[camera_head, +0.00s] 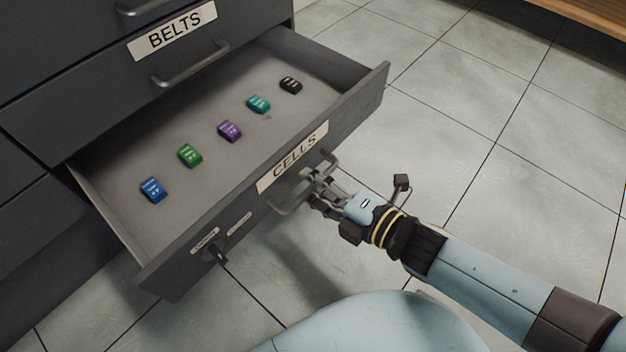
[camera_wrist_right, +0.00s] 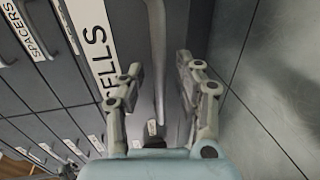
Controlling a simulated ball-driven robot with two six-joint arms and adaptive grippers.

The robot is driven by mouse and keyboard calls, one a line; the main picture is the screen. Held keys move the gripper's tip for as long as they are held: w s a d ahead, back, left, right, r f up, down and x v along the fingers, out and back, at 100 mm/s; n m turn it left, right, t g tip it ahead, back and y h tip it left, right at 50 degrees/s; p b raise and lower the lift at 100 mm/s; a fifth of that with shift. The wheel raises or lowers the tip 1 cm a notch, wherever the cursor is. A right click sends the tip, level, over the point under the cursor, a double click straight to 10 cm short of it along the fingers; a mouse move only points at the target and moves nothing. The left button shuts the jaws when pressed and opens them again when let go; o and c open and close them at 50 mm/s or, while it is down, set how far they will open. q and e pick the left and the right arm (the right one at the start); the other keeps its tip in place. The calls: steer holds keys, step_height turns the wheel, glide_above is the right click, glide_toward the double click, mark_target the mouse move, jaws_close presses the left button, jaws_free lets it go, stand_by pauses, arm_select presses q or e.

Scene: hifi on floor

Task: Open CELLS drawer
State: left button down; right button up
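The CELLS drawer (camera_head: 345,112) is a dark grey drawer, pulled well out of the cabinet. Its white CELLS label (camera_head: 292,156) is on the front panel and shows partly in the wrist view (camera_wrist_right: 98,45). Its bar handle (camera_head: 290,205) sits below the label. My right gripper (camera_head: 318,180) is at this handle. In the wrist view the right gripper's fingers (camera_wrist_right: 160,90) are apart, one on each side of the handle bar (camera_wrist_right: 157,50), with gaps visible. Several small coloured cells, including a blue one (camera_head: 153,189) and a purple one (camera_head: 229,131), lie inside. My left gripper is not in view.
The closed BELTS drawer (camera_head: 120,75) is above, with its own handle (camera_head: 190,66). A lock with a key (camera_head: 215,250) is at the front panel's lower left. Tiled floor (camera_head: 480,130) is clear to the right. A wooden edge (camera_head: 590,15) is at the top right.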

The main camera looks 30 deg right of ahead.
steer(key=v, duration=1.1)
steer(key=shift+s, duration=0.2)
